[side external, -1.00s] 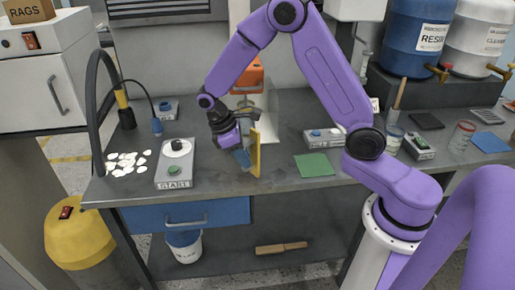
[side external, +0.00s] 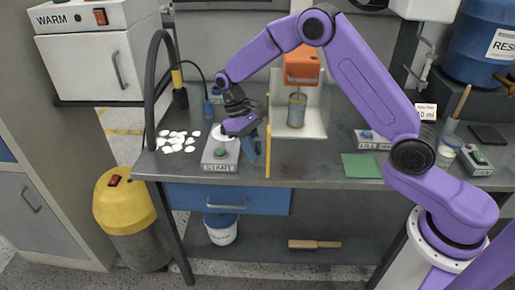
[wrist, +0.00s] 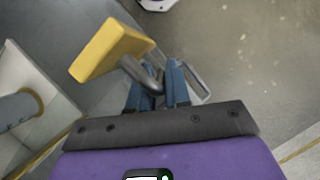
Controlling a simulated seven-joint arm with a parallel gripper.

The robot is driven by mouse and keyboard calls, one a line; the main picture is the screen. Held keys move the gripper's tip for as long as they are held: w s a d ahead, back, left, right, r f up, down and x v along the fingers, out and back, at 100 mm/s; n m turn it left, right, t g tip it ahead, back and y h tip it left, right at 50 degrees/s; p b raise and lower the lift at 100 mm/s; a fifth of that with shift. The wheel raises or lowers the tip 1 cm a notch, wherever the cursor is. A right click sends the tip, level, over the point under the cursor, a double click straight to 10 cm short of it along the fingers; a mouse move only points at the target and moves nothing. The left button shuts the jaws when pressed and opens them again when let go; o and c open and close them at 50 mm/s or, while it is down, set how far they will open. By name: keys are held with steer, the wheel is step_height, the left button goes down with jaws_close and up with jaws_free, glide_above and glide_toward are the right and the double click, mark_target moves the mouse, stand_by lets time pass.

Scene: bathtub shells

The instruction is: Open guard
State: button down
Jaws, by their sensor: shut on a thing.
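The guard (side external: 267,135) is a yellow panel, seen nearly edge-on in the side view, standing out from the front left of the orange-headed machine (side external: 302,63). In the wrist view the yellow guard (wrist: 108,48) is at upper left, with a grey handle (wrist: 147,72) on it. My gripper (side external: 252,150) is just left of the guard. Its blue fingers (wrist: 158,88) are shut on the handle, though the exact contact is partly hidden. The machine's front is uncovered in the side view, and a grey can (side external: 297,112) stands inside.
A grey START box (side external: 221,152) stands left of my gripper, with white shells (side external: 178,141) beyond it. A green mat (side external: 361,166) lies to the right. A blue drawer (side external: 228,199) with a handle is under the bench edge. The bench between guard and mat is clear.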

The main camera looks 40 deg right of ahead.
steer(key=shift+a, duration=0.1)
steer(key=c, duration=1.2)
jaws_free()
steer(key=shift+o, duration=0.2)
steer(key=shift+r, duration=0.15)
steer(key=v, duration=1.7)
steer(key=shift+r, duration=0.1)
